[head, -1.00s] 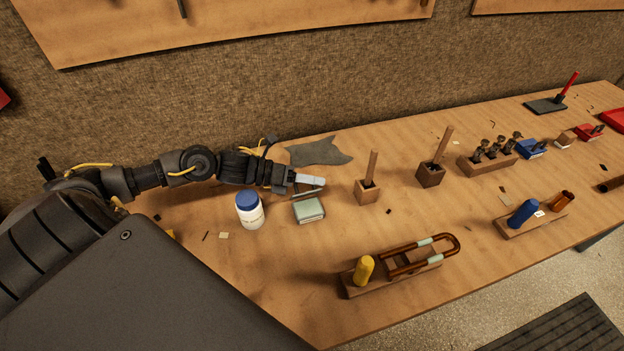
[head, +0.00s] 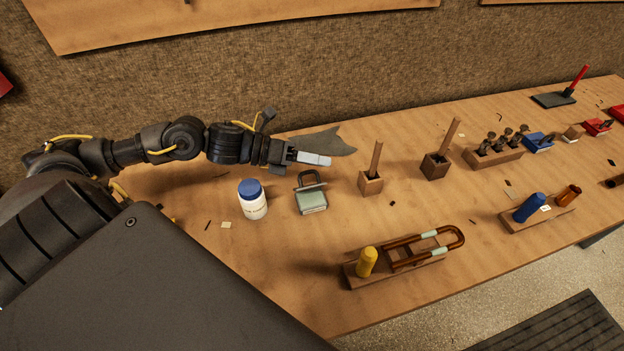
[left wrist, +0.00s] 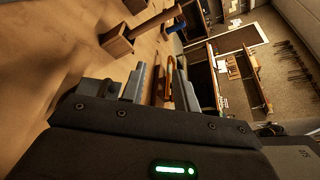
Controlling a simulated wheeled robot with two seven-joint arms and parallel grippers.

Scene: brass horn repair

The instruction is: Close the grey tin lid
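The grey tin (head: 312,202) sits on the bench in the head view, its pale green-grey body below and its lid (head: 307,181) raised at the back edge. My left gripper (head: 328,160) is above and behind the tin, apart from the lid, with its pale fingers pointing right. In the left wrist view its two fingers (left wrist: 160,84) stand apart with nothing held between them. My right gripper is not in view.
A white jar with a blue cap (head: 253,201) stands just left of the tin. A wooden block with a stick (head: 371,184) is to its right. A grey cloth (head: 325,142) lies behind. A holder with a yellow peg (head: 367,262) is in front. Bench between them is clear.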

